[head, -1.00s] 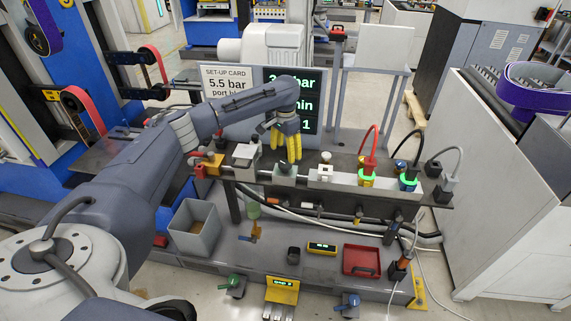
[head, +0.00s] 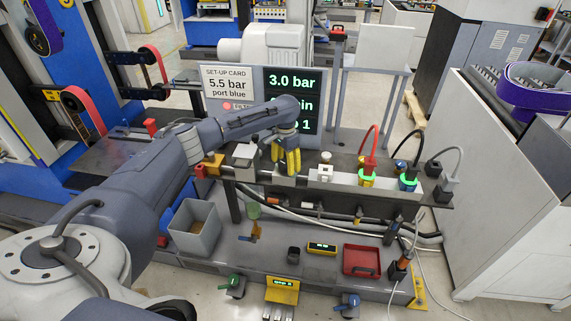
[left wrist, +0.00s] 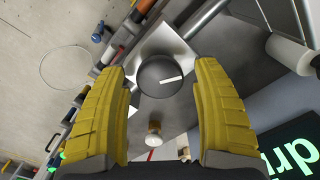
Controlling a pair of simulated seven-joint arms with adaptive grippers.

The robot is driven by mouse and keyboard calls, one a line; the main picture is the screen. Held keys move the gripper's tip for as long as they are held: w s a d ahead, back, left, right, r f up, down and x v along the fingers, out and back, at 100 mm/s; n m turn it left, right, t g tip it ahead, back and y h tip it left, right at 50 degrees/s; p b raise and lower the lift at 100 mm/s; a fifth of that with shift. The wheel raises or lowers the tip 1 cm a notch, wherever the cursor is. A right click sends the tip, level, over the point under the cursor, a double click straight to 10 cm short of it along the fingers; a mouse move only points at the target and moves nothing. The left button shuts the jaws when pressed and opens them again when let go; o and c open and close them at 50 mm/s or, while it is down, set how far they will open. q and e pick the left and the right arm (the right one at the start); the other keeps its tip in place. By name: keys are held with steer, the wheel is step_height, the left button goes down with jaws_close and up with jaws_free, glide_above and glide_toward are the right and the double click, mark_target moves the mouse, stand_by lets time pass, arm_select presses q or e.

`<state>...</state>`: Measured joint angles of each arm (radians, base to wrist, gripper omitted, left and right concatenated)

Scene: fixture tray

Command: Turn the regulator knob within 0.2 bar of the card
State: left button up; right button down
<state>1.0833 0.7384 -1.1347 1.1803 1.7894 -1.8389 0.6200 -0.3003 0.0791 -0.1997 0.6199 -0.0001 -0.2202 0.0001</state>
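The set-up card (head: 228,83) reads 5.5 bar, port blue. The dark display board (head: 291,82) beside it shows 3.0 bar on its top line; my arm covers part of the lower lines. The regulator knob (left wrist: 158,76), round and dark grey with a white pointer mark, sits on a light plate in the left wrist view. My left gripper (head: 287,160) is over the bench rail, pointing down, with yellow fingers. In the left wrist view its open fingers (left wrist: 160,72) stand either side of the knob, with gaps visible. In the head view the fingers mostly hide the knob. My right gripper is out of view.
A small white knob (head: 325,157) stands right of the gripper. Cabled plugs, yellow (head: 366,178) and green-lit (head: 408,182), stand further right. A grey bin (head: 194,229) and red tray (head: 362,260) sit on the lower shelf.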

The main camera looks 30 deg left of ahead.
arm_select(q)
steer(key=c, duration=1.1)
steer(key=shift+m, duration=0.3)
steer(key=shift+c, duration=0.2)
steer(key=m, duration=0.4)
steer(key=shift+m, duration=0.3)
steer(key=m, duration=0.4)
steer(key=shift+m, duration=0.3)
steer(key=m, duration=0.5)
steer(key=shift+s, duration=0.1)
steer(key=shift+d+m, duration=0.1)
steer(key=shift+m, duration=2.3)
steer(key=shift+f, duration=0.1)
steer(key=o, duration=1.3)
